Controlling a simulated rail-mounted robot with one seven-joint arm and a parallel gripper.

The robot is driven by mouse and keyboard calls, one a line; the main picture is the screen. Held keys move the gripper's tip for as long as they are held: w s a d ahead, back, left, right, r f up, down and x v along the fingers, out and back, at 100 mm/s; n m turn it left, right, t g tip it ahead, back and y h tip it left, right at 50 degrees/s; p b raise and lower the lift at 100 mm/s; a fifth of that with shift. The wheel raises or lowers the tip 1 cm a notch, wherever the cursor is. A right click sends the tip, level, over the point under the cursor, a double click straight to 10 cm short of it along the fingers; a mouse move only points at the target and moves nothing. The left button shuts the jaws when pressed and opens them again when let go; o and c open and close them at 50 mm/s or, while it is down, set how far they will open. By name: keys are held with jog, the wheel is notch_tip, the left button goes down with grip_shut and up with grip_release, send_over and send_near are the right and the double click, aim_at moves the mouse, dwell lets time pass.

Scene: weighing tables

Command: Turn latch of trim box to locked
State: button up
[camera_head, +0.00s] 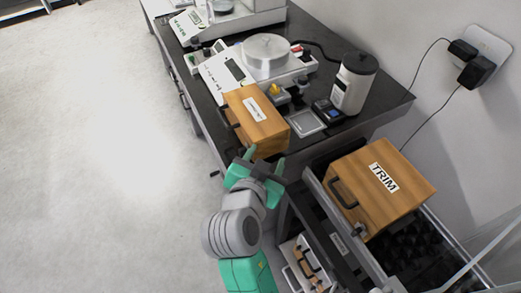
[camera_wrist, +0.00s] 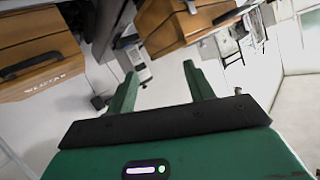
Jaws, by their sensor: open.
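The trim box (camera_head: 400,205) is a wooden box with a white TRIM label on its lid. It is at the right in the head view, with a dark handle (camera_head: 343,193) on its left-facing side. A small dark fitting (camera_head: 358,230) low on that side may be the latch; its position is too small to read. My gripper (camera_head: 265,159) is open and empty, left of the trim box and apart from it. It is close to the near end of another wooden box (camera_head: 262,135). The open fingers also show in the wrist view (camera_wrist: 160,72).
The dark weighing table (camera_head: 397,101) carries a balance (camera_head: 222,76), a grey-and-black canister (camera_head: 353,84) and small items. A drawer-like unit holding cases (camera_head: 303,265) is below, left of the trim box. Two wooden boxes (camera_wrist: 35,50) (camera_wrist: 160,30) show in the wrist view. Open floor (camera_head: 90,150) lies left.

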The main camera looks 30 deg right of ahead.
jog(key=shift+w+a+r+n+t, duration=0.15)
jog(key=shift+w+a+r+t, duration=0.15)
jog(key=shift+r, duration=0.25)
jog(key=shift+w+a+r+n+t, duration=0.2)
jog(key=shift+w+r+t, duration=0.1)
jog(key=shift+w+r, duration=0.15)
jog(key=shift+s, duration=0.1)
jog(key=a+r+n+t+y+p, duration=0.2)
jog(key=a+r+n+t, duration=0.3)
jog(key=r, duration=0.8)
jog(key=a+r+n+t+y+p, duration=0.1)
jog(key=a+r+t+y+p, duration=0.15)
jog(key=a+r, duration=0.65)
jog(key=s+a+r+n+t+y+p, duration=0.1)
jog(key=s+a+r+n+t+y, duration=0.15)
jog(key=r, duration=0.45)
jog(key=s+a+r+n+t+y+p, duration=0.1)
jog(key=s+a+r+t+p, duration=0.15)
jog(key=r, duration=0.55)
jog(key=s+a+r+n+t+y+p, duration=0.1)
jog(key=s+r+n+t+y, duration=0.1)
jog(key=s+r, duration=0.35)
notch_tip(320, 180, up, 39)
jog(key=w+p, duration=0.1)
jog(key=p, duration=3.5)
jog(key=shift+w+a+p, duration=0.3)
jog(key=shift+w+p, duration=0.1)
jog(key=shift+f, duration=0.1)
